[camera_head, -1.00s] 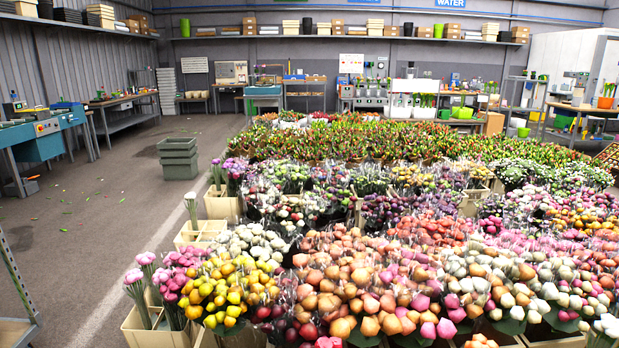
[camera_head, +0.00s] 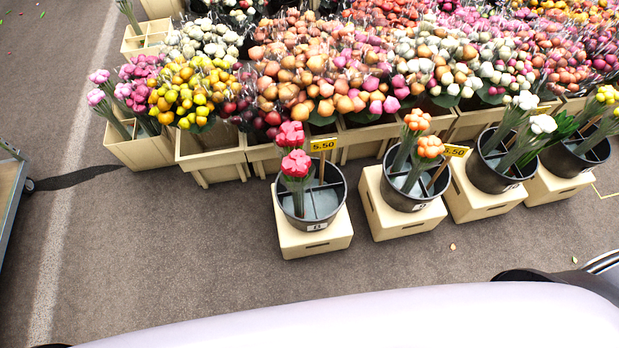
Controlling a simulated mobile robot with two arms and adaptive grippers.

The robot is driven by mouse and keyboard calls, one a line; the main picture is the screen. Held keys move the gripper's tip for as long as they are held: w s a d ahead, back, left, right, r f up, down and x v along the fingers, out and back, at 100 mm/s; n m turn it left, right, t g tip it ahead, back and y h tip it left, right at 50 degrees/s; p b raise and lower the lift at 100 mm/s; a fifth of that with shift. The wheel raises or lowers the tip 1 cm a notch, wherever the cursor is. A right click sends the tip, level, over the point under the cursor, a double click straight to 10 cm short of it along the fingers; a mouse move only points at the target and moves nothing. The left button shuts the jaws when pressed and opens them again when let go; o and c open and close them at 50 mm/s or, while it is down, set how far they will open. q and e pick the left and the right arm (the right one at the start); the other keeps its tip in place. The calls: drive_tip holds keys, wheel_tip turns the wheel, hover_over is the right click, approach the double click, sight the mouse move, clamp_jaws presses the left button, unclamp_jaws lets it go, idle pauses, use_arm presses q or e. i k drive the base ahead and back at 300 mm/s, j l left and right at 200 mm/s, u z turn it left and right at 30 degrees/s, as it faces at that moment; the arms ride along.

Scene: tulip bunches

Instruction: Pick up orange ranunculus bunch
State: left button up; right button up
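Two orange ranunculus bunches, one behind (camera_head: 416,121) and one in front (camera_head: 428,147), stand in a black divided bucket (camera_head: 408,198). The bucket sits on a cream crate (camera_head: 392,222) in the front row, right of the middle of the head view. The bunches lean against the bucket's back and left side, and other compartments look empty. Neither of my grippers is in view.
A bucket with red bunches (camera_head: 296,164) stands to the left. A bucket with white flowers (camera_head: 490,162) stands to the right, with another bucket (camera_head: 575,155) beyond. Yellow price signs (camera_head: 322,144) stick up. Dense flower crates (camera_head: 213,160) fill the back. The floor in front (camera_head: 200,270) is clear.

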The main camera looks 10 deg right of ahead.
sight(427, 152)
drive_tip(key=z, duration=1.3)
drive_tip(key=j+u, duration=0.1)
drive_tip(key=j, duration=0.35)
drive_tip(key=i+j+u, duration=0.1)
drive_tip(key=j, duration=0.3)
drive_tip(key=i+j+u, duration=0.15)
drive_tip(key=j, duration=0.25)
drive_tip(key=i+j+u, duration=0.1)
drive_tip(key=j, duration=0.35)
